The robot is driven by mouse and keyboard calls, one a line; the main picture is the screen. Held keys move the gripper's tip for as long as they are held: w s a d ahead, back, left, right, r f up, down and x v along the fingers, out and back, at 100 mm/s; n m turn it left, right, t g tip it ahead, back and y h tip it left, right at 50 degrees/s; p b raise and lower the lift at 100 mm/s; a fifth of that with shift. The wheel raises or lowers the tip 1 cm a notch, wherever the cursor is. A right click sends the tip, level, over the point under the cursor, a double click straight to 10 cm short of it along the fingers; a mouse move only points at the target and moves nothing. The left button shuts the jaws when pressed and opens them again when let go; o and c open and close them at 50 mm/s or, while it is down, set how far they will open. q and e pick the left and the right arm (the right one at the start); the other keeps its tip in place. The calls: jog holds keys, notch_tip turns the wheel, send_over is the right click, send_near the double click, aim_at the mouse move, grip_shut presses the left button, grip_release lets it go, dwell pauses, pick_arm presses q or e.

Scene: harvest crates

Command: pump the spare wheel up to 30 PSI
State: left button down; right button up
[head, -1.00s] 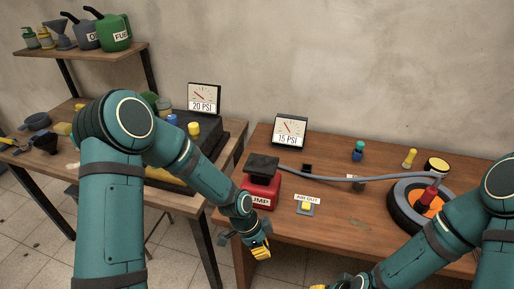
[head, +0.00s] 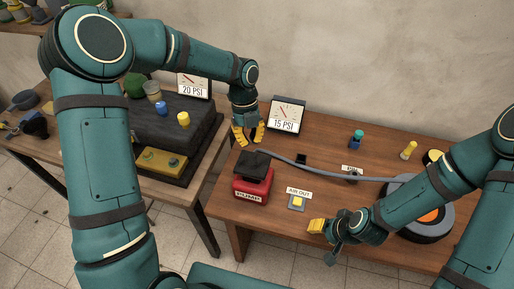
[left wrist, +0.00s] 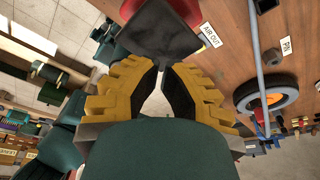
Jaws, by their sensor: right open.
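The red pump (head: 252,187) with its black top pad (head: 253,163) stands at the left of the right-hand table. The spare wheel (head: 408,226), with an orange hub, lies at right, partly hidden by my right arm; it also shows in the left wrist view (left wrist: 245,95). A grey hose (head: 310,169) runs from the pump toward it. The gauge behind the pump (head: 287,114) reads 15 PSI. My left gripper (head: 249,142) is open and empty, just above and behind the pad (left wrist: 165,28). My right gripper (head: 314,227) is open near the table's front edge.
An AIR OUT button (head: 297,202) sits right of the pump.

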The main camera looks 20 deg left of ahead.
aim_at(252, 162)
pick_arm(q)
jog(key=shift+r, duration=0.1)
pick_arm(e)
jog(key=shift+r, duration=0.1)
pick_arm(q)
jog(key=shift+s, duration=0.1)
pick_arm(e)
jog(key=shift+s, duration=0.1)
pick_arm(q)
jog(key=shift+s+f, duration=0.1)
jog(key=shift+f, duration=0.35)
jog(key=shift+b+x, duration=1.7)
jog(key=shift+x, duration=1.4)
pick_arm(e)
jog(key=shift+f, duration=1.75)
